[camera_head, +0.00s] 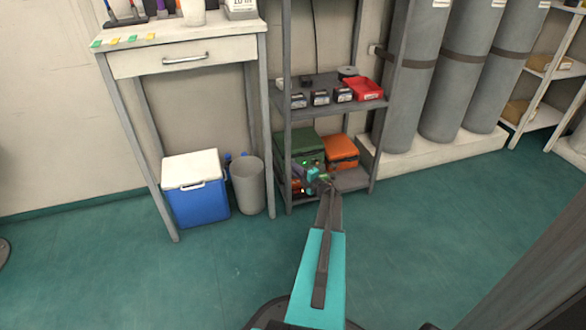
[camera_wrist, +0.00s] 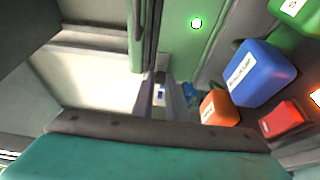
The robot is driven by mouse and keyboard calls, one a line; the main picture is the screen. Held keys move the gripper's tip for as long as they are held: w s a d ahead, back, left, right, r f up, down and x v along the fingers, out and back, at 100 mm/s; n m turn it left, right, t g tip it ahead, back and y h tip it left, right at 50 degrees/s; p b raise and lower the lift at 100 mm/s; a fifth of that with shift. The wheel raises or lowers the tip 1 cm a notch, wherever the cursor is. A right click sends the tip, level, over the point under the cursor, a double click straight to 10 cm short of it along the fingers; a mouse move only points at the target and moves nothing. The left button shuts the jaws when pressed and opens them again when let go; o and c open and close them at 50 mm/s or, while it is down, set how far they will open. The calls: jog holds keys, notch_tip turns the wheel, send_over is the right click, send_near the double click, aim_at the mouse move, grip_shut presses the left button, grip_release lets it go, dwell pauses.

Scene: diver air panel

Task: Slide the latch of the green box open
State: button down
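The green box (camera_head: 302,144) sits on the lower shelf of the grey rack, at the left, its lower front partly covered by my arm's end. Its latch cannot be made out. My gripper (camera_head: 309,175) is low in front of this box, at the shelf's front; whether it touches anything cannot be told. In the wrist view, my gripper (camera_wrist: 160,92) shows two narrow fingers with a small gap between them and nothing clearly held. A green surface (camera_wrist: 201,52) lies beyond the fingers there; I cannot tell if it is the green box.
An orange box (camera_head: 341,152) stands right of the green one. A red bin (camera_head: 365,88) and small dark boxes are on the rack shelf above. A blue cooler (camera_head: 196,190) and a grey bin (camera_head: 248,185) stand left. The floor in front is clear.

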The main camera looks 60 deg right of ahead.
jog(key=shift+s+d+r, duration=0.1)
jog(key=shift+d, duration=0.05)
jog(key=shift+s+d+p, duration=0.65)
jog(key=shift+d+p, duration=0.15)
jog(key=shift+p, duration=0.85)
jog(key=c, duration=1.7)
grip_release()
jog(key=shift+c, duration=0.2)
